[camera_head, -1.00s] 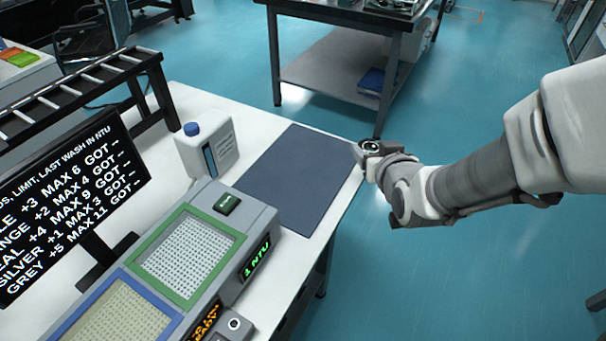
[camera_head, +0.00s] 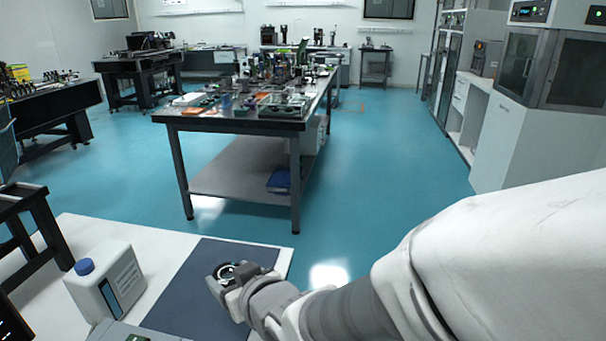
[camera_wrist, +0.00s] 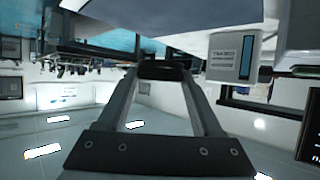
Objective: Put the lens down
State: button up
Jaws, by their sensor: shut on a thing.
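The lens (camera_head: 226,271), a small round piece in a dark ring mount, is at the tip of my gripper (camera_head: 229,275) in the head view. My gripper is shut on it. In the wrist view the dark mount (camera_wrist: 161,70) sits edge-on between the two fingertips (camera_wrist: 160,73). In the head view the lens appears over the dark blue mat (camera_head: 185,305) on the white table (camera_head: 65,240). The gap between lens and mat cannot be judged clearly.
A white bottle with a blue cap (camera_head: 107,285) stands left of the mat; it also shows in the wrist view (camera_wrist: 226,57). A black rack (camera_head: 35,215) is at far left. A crowded optical table (camera_head: 235,125) stands beyond open blue floor. The visible mat is bare.

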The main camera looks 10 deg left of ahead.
jog(key=x, duration=0.3)
jog(key=b+x, duration=0.1)
jog(key=x, duration=0.3)
jog(key=f+b+x, duration=0.1)
jog(key=x, duration=0.3)
jog(key=shift+s, duration=0.4)
jog(key=shift+f+b, duration=0.8)
jog(key=shift+f, duration=1.15)
jog(key=shift+f, duration=0.15)
jog(key=o, duration=1.4)
